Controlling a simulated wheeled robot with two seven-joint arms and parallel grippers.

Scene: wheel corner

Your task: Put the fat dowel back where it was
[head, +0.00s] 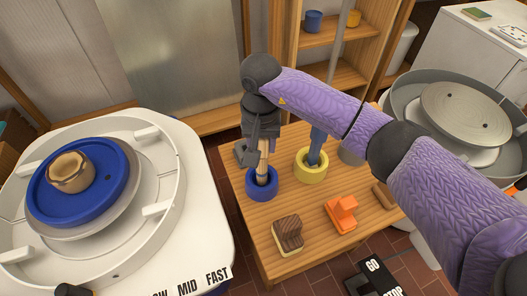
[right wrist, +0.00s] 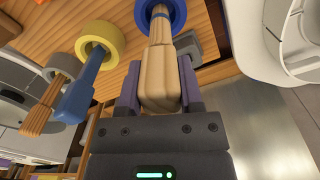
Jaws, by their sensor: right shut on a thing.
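My left gripper is not in view.
Beside it a blue-handled tool (head: 318,142) stands in a yellow ring holder (head: 311,173); a grey holder (head: 350,154) is behind. A striped block (head: 288,235), an orange block (head: 341,212) and a brown cylinder (head: 384,196) lie on the wooden table (head: 262,248). Pottery wheels flank it.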

